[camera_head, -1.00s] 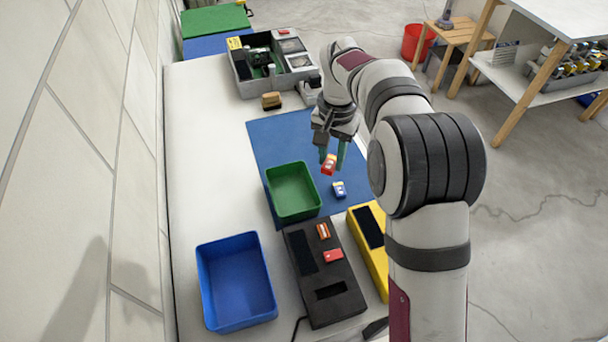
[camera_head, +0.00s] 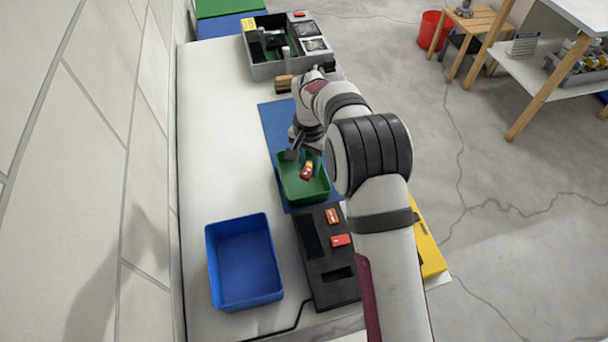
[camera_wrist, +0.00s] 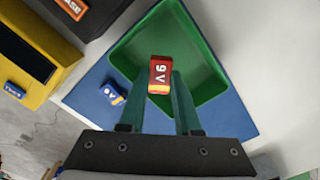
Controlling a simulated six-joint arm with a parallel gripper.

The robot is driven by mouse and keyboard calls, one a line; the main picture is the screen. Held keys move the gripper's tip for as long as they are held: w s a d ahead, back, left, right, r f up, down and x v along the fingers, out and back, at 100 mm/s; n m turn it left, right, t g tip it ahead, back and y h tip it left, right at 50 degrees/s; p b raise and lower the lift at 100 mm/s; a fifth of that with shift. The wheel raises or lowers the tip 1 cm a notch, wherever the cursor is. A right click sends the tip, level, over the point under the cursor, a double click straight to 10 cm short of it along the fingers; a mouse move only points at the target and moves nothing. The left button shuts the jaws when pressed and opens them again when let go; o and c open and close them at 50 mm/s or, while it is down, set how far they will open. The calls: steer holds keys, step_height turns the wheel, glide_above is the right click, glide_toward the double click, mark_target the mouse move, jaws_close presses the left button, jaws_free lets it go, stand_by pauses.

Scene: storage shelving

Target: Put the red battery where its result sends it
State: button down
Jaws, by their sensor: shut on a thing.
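My gripper (camera_head: 304,158) is shut on the red battery (camera_head: 307,173), which shows over the green bin (camera_head: 293,204) in the head view. In the wrist view the red battery (camera_wrist: 160,75), marked 9V, sits at the tips of the teal fingers (camera_wrist: 160,88), with the green bin (camera_wrist: 213,92) behind it. The battery looks held above the bin; its exact height is hard to tell. The black tester (camera_head: 322,265) has an orange piece and a red piece on top. The blue bin (camera_head: 243,262) stands empty to its left.
A blue battery (camera_wrist: 110,93) lies on the blue mat (camera_wrist: 85,98) beside the green bin; my arm hides it in the head view. A yellow device (camera_head: 430,250) stands right of the tester. A grey case (camera_head: 290,45) and a brown block (camera_head: 284,84) are farther back.

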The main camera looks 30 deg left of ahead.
steer(key=c, duration=0.5)
jaws_free()
step_height(320, 180, up, 16)
steer(key=shift+f, duration=0.1)
steer(key=shift+d, duration=0.1)
